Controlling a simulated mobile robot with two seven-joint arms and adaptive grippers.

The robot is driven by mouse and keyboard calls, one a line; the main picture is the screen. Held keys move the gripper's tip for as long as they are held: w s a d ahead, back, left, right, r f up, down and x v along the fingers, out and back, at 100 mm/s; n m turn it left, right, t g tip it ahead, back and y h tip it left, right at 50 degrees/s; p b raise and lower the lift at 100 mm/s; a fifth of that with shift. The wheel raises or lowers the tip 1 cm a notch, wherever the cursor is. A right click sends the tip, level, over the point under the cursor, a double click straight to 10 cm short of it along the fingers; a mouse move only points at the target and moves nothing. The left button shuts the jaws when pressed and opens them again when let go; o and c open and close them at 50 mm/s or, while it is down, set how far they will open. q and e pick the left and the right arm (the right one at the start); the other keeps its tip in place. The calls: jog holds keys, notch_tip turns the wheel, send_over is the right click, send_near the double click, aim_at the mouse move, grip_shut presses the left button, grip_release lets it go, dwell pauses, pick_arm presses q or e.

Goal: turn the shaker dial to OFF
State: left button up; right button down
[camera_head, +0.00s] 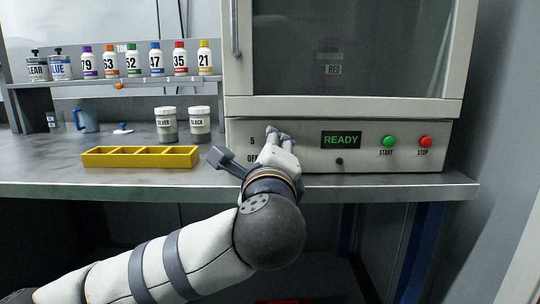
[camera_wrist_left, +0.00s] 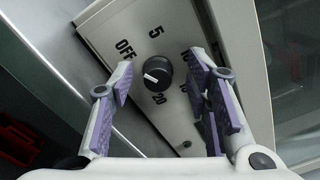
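The shaker dial (camera_wrist_left: 157,72) is a round black knob on the shaker's pale front panel (camera_wrist_left: 125,20). In the left wrist view, the labels OFF, 5 and 20 surround it, and another label is partly covered by a finger. The white mark on the knob points to the lower left, between OFF and 20. My left gripper (camera_wrist_left: 163,68) is open, its purple-padded fingers on either side of the dial; I cannot tell whether they touch it. In the head view, my left gripper (camera_head: 277,136) is at the panel and hides the dial. My right gripper is not in view.
The panel also has a green READY display (camera_head: 341,140), a green START button (camera_head: 388,141) and a red STOP button (camera_head: 425,141). A yellow tray (camera_head: 140,164) and two jars, SILVER (camera_head: 166,130) and BLACK (camera_head: 200,130), stand on the bench left of my gripper.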

pick_arm(q)
jog(key=shift+f, duration=0.1)
jog(key=shift+s, duration=0.2)
jog(key=s, duration=1.1)
jog(key=shift+s, duration=0.35)
